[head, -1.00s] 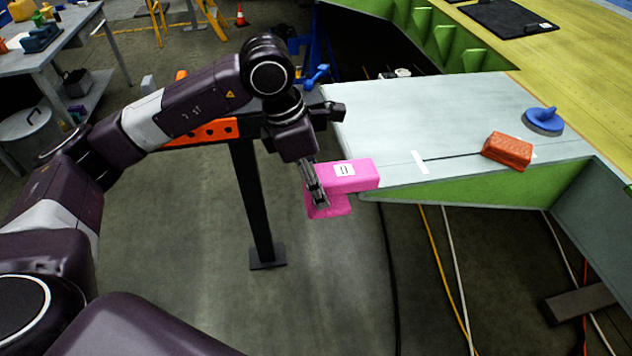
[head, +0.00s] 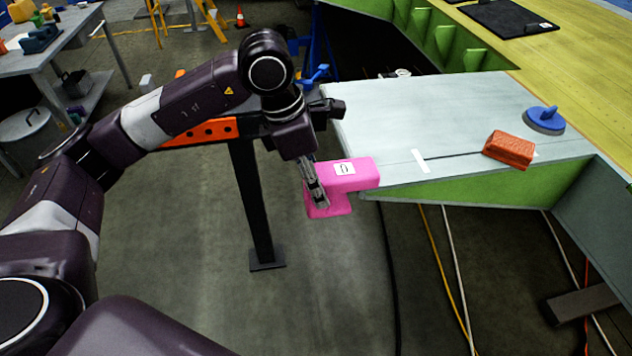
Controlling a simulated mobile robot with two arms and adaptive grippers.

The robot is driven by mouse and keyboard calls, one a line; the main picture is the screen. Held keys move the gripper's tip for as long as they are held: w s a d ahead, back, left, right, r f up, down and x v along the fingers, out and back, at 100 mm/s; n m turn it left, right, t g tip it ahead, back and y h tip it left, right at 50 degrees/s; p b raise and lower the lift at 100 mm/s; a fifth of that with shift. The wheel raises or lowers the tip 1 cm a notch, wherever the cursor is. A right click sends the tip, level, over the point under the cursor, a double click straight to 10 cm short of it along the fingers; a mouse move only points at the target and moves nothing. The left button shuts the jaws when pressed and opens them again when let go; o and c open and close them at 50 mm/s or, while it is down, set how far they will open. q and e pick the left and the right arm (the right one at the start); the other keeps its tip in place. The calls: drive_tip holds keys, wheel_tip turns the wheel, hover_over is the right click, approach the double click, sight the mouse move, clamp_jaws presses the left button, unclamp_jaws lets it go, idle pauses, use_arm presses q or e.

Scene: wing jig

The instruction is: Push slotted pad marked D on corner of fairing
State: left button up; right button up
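The pink slotted pad (head: 352,172) carries a white label with a dark letter, turned sideways. It sits at the near left corner of the pale grey fairing (head: 420,105). Its right end meets or overlaps the fairing's edge; I cannot tell how far the slot is over the edge. My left gripper (head: 318,196) is at the pad's left part, with its fingers shut on the pad, which hangs out beyond the corner. The far finger is partly hidden. My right gripper is not in the head view.
An orange-red block (head: 509,149) and a blue suction-cup handle (head: 545,119) rest on the fairing's right side. A white tape strip (head: 420,160) lies near its front edge. A black stand (head: 255,200) with an orange beam (head: 205,132) stands behind my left arm. Cables hang below the fairing.

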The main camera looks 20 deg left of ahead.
sight(348, 168)
use_arm(q)
drive_tip(key=shift+w+d, duration=0.2)
drive_tip(key=shift+d, duration=0.1)
drive_tip(key=shift+w+d+f+b, duration=0.1)
drive_tip(key=shift+w+d+b, duration=0.05)
drive_tip(key=shift+w+d, duration=0.55)
drive_tip(key=shift+w+d+f+b, duration=0.15)
drive_tip(key=shift+w+d, duration=0.25)
drive_tip(key=shift+d, duration=0.45)
drive_tip(key=shift+w+d+r+b, duration=0.1)
drive_tip(key=shift+w+d+b, duration=0.1)
drive_tip(key=shift+w+d, duration=0.5)
drive_tip(key=shift+s+d, duration=0.15)
drive_tip(key=shift+d, duration=0.05)
drive_tip(key=o, duration=1.3)
drive_tip(key=shift+d, duration=0.15)
drive_tip(key=v, duration=1.1)
drive_tip(key=shift+s+a+r, duration=0.1)
drive_tip(key=shift+a+r, duration=0.15)
drive_tip(key=shift+r, duration=0.1)
drive_tip(key=shift+f, duration=0.1)
